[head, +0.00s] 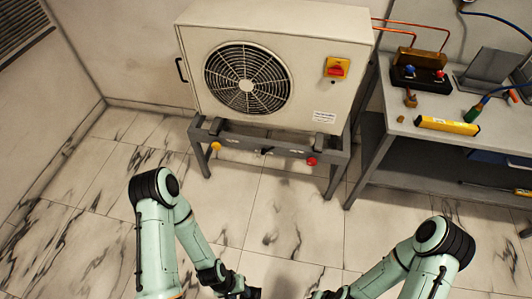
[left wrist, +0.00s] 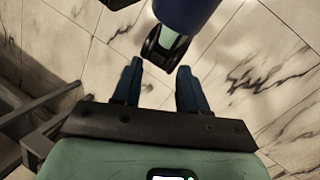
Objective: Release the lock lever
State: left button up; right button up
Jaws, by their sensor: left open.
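A small dark lever-like part (head: 267,150) sits on the front rail of the metal stand (head: 233,141), between a yellow knob (head: 216,146) and a red knob (head: 311,161). It is too small to tell its position, or whether it is the lock lever. My left gripper (head: 247,293) is low at the bottom edge, well in front of the stand.
A white fan unit (head: 310,60) with a red-and-yellow switch (head: 337,68) stands on the stand. At right, a grey workbench (head: 398,127) holds a valve block (head: 420,78), a yellow level (head: 448,126) and tools. The marble floor (head: 285,215) before the stand is clear.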

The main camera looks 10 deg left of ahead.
aim_at(264, 151)
jog(key=i+z, duration=0.3)
jog(key=i+j+z, duration=0.25)
jog(key=i, duration=0.3)
jog(key=l, duration=0.1)
